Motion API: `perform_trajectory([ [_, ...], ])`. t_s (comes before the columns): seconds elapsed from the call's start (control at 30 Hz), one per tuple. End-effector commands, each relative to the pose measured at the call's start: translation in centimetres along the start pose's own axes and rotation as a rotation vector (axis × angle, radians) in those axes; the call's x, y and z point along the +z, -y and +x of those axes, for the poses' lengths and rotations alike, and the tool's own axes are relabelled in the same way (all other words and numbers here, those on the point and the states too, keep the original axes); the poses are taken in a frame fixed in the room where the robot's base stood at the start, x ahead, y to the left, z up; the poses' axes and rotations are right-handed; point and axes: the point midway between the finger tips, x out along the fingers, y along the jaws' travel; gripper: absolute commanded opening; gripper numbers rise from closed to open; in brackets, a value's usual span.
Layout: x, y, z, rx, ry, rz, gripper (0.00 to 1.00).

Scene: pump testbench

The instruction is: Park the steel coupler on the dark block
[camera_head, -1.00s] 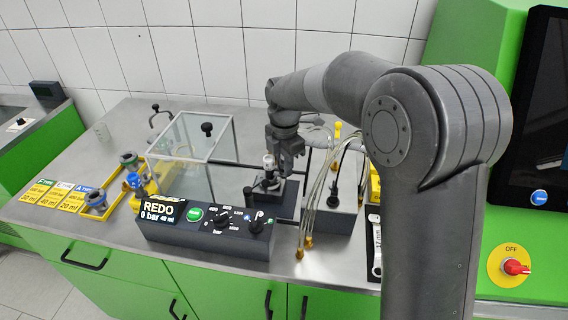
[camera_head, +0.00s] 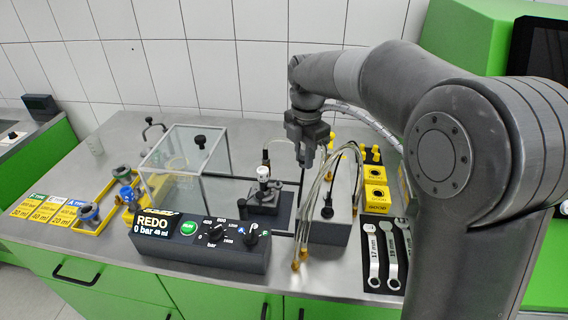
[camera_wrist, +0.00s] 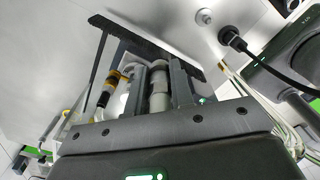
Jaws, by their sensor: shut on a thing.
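My gripper (camera_head: 308,155) is in the air above the middle of the bench, behind the hoses in the head view. In the wrist view its jaws (camera_wrist: 158,95) are shut on a grey cylindrical piece, which looks like the steel coupler (camera_wrist: 158,85). A pale hose (camera_head: 345,108) runs from near the gripper to the right. The dark block (camera_head: 325,232) stands on the bench to the lower right of the gripper. A black plug (camera_head: 328,210) and several hoses are at its top. The gripper is well above the block and apart from it.
A small dark fixture with a white-topped fitting (camera_head: 263,174) stands left of the block. A clear box (camera_head: 185,170) and the control panel (camera_head: 200,238) lie further left. Yellow blocks (camera_head: 376,190) and wrenches (camera_head: 388,255) are on the right.

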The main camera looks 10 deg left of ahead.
Motion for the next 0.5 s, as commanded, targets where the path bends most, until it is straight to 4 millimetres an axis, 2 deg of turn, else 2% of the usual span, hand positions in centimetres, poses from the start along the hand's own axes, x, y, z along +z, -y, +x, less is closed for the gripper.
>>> perform_trajectory([
  [0.1, 1.5, 1.8, -1.4, 0.002, 0.001, 0.005, 0.0],
  [0.27, 2.7, 3.4, -2.5, 0.001, 0.0, 0.002, 0.0],
  [0.5, 2.7, 6.5, -1.3, -0.002, 0.0, 0.002, 0.0],
])
